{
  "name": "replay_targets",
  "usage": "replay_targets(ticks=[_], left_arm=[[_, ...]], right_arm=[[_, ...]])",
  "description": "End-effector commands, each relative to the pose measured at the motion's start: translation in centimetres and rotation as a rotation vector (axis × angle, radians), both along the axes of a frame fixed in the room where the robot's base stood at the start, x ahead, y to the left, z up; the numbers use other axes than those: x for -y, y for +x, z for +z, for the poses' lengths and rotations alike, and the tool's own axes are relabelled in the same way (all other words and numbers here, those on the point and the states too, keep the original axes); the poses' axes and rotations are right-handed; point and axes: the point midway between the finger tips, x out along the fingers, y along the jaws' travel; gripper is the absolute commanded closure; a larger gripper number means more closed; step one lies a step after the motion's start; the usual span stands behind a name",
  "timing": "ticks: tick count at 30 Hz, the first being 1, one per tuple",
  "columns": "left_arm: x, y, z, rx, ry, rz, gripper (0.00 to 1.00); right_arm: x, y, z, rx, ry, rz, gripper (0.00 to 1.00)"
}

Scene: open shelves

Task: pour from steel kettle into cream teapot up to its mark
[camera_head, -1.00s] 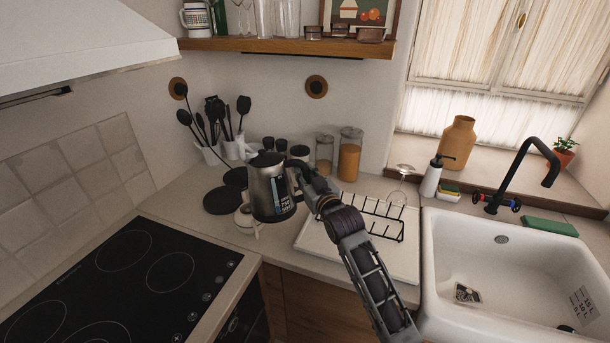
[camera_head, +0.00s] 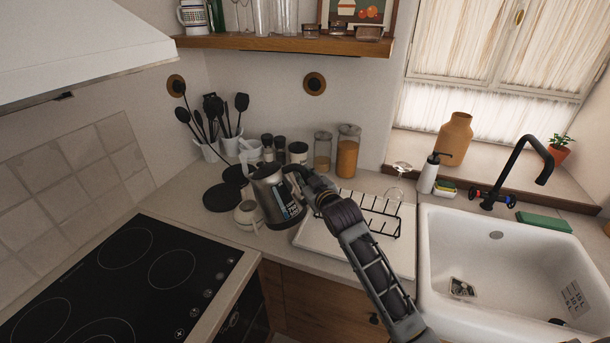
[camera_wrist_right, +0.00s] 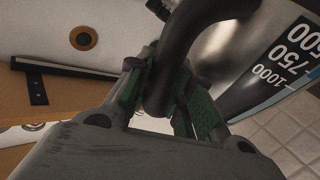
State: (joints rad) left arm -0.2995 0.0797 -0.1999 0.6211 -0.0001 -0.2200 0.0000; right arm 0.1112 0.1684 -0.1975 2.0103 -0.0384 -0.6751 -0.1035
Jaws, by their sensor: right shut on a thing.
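The steel kettle (camera_head: 275,200), with a dark lid and handle and a blue-black volume scale, is tilted to the left in the head view. My right gripper (camera_head: 304,181) is shut on its handle; the wrist view shows the dark handle (camera_wrist_right: 160,85) between the green-padded fingers. The kettle's scale (camera_wrist_right: 285,55) also shows there. The cream teapot (camera_head: 248,214) stands on the counter just left of the kettle, partly behind it. The kettle's upper left side is over or close to the teapot; its mark and any stream cannot be made out. My left gripper is not in view.
A black hob (camera_head: 120,280) lies at front left. Dark round discs (camera_head: 222,197) lie left of the teapot. A utensil holder (camera_head: 212,150) and jars (camera_head: 347,150) stand behind. A white board with a wire rack (camera_head: 372,212) and a sink (camera_head: 510,260) are right.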

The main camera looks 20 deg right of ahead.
Motion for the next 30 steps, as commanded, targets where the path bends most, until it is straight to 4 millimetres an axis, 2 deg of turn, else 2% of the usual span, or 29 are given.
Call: replay_targets(ticks=[1,30], left_arm=[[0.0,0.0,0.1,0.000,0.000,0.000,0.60],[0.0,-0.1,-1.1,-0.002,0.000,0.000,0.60]], right_arm=[[0.0,0.0,0.5,0.005,-0.010,0.002,1.00],[-0.2,0.1,-2.0,-0.037,-0.097,0.000,1.00]])
